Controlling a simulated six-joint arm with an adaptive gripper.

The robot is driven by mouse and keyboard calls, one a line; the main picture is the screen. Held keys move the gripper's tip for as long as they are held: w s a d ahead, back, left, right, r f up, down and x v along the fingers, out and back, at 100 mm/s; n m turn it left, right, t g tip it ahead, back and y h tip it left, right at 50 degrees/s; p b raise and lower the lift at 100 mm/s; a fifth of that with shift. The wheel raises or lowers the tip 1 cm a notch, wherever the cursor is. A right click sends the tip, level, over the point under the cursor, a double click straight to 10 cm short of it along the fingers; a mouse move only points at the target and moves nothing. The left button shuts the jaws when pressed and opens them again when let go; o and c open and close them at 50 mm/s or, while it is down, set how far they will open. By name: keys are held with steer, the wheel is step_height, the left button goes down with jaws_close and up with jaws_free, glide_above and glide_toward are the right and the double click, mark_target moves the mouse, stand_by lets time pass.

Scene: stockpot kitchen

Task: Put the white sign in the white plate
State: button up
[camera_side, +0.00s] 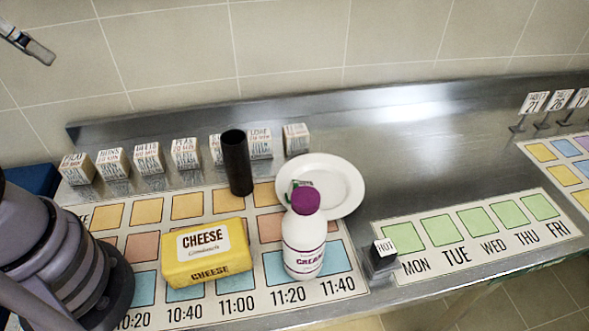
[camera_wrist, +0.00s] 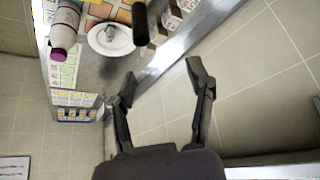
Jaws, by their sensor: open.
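The white plate (camera_side: 345,190) lies on the steel counter behind the cream bottle; it also shows in the wrist view (camera_wrist: 97,43). A small greenish-grey item (camera_wrist: 112,35) lies on the plate, partly hidden by the bottle in the side view. A small white sign reading HOT (camera_side: 384,247) stands on a dark base at the counter's front. Several white table-number signs (camera_side: 534,102) stand on dark stands at the far right. I cannot tell which sign is meant. My gripper (camera_wrist: 162,82) is open and empty, high at the upper left in the side view, away from signs and plate.
A purple-capped cream bottle (camera_side: 304,245) stands before the plate. A yellow cheese pack (camera_side: 206,257) and dark cylinder (camera_side: 236,162) stand on the time chart. Several labelled blocks (camera_side: 148,158) line the back left. The counter right of the plate (camera_side: 430,140) is clear.

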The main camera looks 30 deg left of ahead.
steer(key=m+g+h, duration=0.1)
steer(key=m+g, duration=0.6)
steer(key=m, duration=0.2)
glide_above(300, 183)
steer(key=f, duration=3.1)
steer(key=shift+w+a+f, duration=0.15)
steer(key=shift+w+a, duration=0.05)
steer(key=shift+w, duration=0.1)
steer(key=shift+s+d+f, duration=0.1)
steer(key=shift+s+f, duration=0.05)
steer(key=shift+f, duration=1.35)
steer(key=shift+s+d+f, duration=0.1)
steer(key=shift+s+f, duration=0.05)
steer(key=shift+f, duration=1.3)
jaws_close()
